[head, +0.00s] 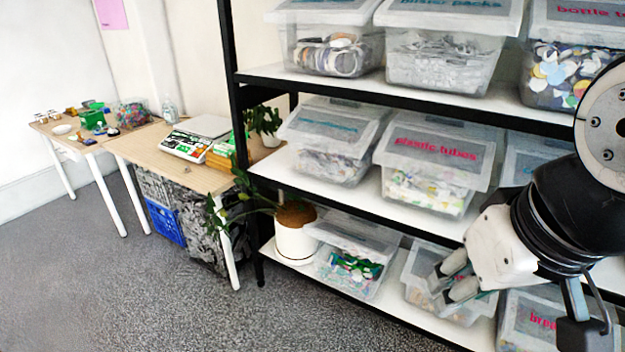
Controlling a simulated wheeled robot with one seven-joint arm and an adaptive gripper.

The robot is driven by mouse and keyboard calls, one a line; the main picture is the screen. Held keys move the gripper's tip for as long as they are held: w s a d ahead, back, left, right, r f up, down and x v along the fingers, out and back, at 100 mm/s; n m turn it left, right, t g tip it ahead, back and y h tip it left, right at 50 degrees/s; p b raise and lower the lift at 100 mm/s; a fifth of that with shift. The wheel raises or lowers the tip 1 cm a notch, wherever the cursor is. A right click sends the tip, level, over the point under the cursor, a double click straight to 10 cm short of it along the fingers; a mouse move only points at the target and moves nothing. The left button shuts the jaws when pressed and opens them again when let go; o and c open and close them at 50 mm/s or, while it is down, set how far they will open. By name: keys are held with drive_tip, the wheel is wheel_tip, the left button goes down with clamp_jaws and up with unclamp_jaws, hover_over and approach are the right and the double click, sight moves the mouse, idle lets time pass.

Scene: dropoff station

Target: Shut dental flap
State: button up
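Clear bins with lids stand on a black-framed shelf, and I cannot read "dental" on any of them. The middle-shelf left bin (330,150) has a blurred teal label on its tilted lid. The bottom-shelf left bin (350,268) holds colourful items under a lid with an unclear label. My gripper (458,281) is at the lower right, its fingers pointing left in front of a bottom-shelf bin (425,272), partly hiding it. Nothing shows held between the fingers. The small gap between them does not settle whether they are open, nor can I tell whether they touch the bin.
The plastic tubes bin (428,180) is on the middle shelf. More bins fill the top shelf (300,80). A potted plant (296,235) stands at the shelf's left end. Tables with a scale (190,143) and small items are at left. Grey carpet (150,300) is clear in front.

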drive_tip(key=w+f+b, duration=0.1)
drive_tip(key=w+b, duration=0.1)
drive_tip(key=w, duration=0.3)
drive_tip(key=w+f+m+b, duration=0.1)
drive_tip(key=w+b, duration=0.1)
drive_tip(key=w, duration=0.4)
drive_tip(key=w+d+f+m+b, duration=0.1)
drive_tip(key=w+b, duration=0.1)
drive_tip(key=w, duration=0.4)
drive_tip(key=shift+w, duration=0.25)
clamp_jaws()
drive_tip(key=m+h+b, duration=0.3)
drive_tip(key=m+b, duration=0.2)
drive_tip(key=b, duration=1.3)
hover_over(346, 241)
drive_tip(key=f, duration=4.2)
drive_tip(key=shift+w+d, duration=0.25)
drive_tip(key=shift+w, duration=0.1)
drive_tip(key=shift+s+a+f+b, duration=0.3)
drive_tip(key=shift+s+a+f, duration=0.1)
drive_tip(key=shift+f, duration=0.2)
drive_tip(key=shift+s+a+f+b, duration=0.25)
drive_tip(key=shift+s+f, duration=0.15)
drive_tip(key=shift+f, duration=0.15)
drive_tip(key=shift+s+a+f, duration=0.2)
drive_tip(key=shift+s+f, duration=0.1)
drive_tip(key=shift+s, duration=0.05)
